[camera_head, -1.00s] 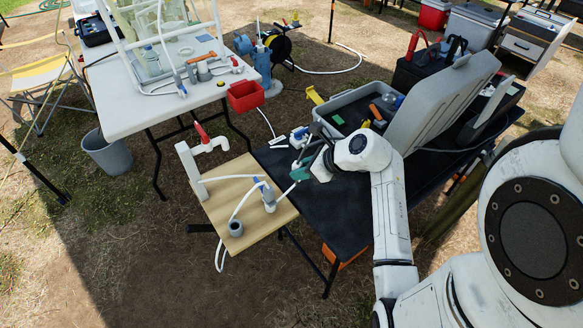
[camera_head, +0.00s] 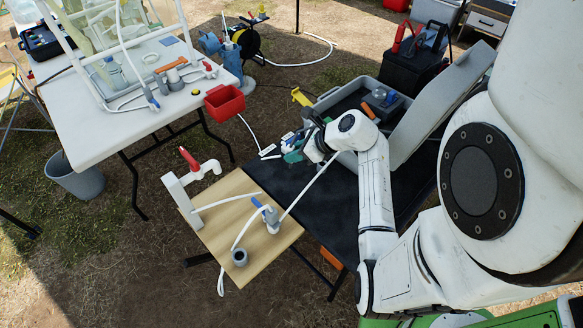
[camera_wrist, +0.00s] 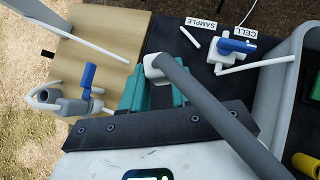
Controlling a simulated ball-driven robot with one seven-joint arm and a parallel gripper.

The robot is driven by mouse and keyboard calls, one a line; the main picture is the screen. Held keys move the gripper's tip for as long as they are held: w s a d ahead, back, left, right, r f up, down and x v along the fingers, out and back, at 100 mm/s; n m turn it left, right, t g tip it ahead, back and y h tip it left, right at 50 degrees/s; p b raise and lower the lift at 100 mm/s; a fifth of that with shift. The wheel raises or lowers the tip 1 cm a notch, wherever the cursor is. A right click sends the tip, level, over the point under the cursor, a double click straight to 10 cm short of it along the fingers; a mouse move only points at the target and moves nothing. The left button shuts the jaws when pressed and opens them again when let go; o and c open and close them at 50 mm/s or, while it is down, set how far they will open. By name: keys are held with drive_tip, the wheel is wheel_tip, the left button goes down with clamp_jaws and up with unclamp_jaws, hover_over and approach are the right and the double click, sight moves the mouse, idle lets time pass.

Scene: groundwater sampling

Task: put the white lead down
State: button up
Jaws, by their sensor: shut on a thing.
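My gripper (camera_head: 293,155) has teal fingers and is over the black table, near the board's far right corner. In the wrist view my gripper (camera_wrist: 153,80) is shut on the white fitting of the white lead (camera_wrist: 154,66). The lead's shaded grey length crosses close in front of the wrist camera to the lower right. In the head view the white lead (camera_head: 308,187) slants from the blue-handled valve (camera_head: 270,217) up to my wrist. The fitting is hidden in the head view. I cannot tell whether it touches the table.
A white cell with a blue part (camera_wrist: 235,47) lies beyond my fingers, beside CELL and SAMPLE labels. An open grey case (camera_head: 345,95) stands right. Bare black table (camera_head: 320,220) lies nearer.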

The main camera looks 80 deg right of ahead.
drive_tip(key=shift+f, duration=3)
drive_tip(key=shift+f, duration=0.4)
drive_tip(key=shift+f+b, duration=0.2)
drive_tip(key=shift+b, duration=0.15)
drive_tip(key=o, duration=0.9)
drive_tip(key=shift+o, duration=0.2)
